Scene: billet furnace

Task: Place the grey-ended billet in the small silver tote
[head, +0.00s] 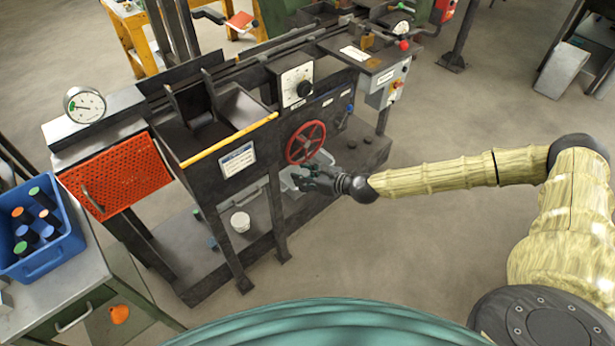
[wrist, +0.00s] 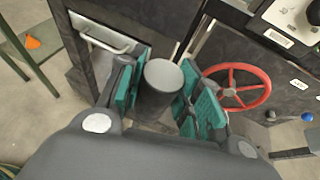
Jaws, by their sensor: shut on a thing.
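My gripper (head: 318,180) is in front of the furnace frame, just below the red handwheel in the head view. In the wrist view its teal-padded fingers (wrist: 160,95) are shut on a dark billet with a grey end (wrist: 163,74). The grey end faces up towards the wrist camera. In the head view the billet is hard to tell apart from the dark gripper. The tote cannot be made out in the wrist view.
The red handwheel (head: 305,143) is close to my gripper and also shows in the wrist view (wrist: 236,88). A blue bin (head: 42,262) of several billets with coloured ends stands on the left bench. A white pot (head: 240,221) is on the furnace's lower shelf.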

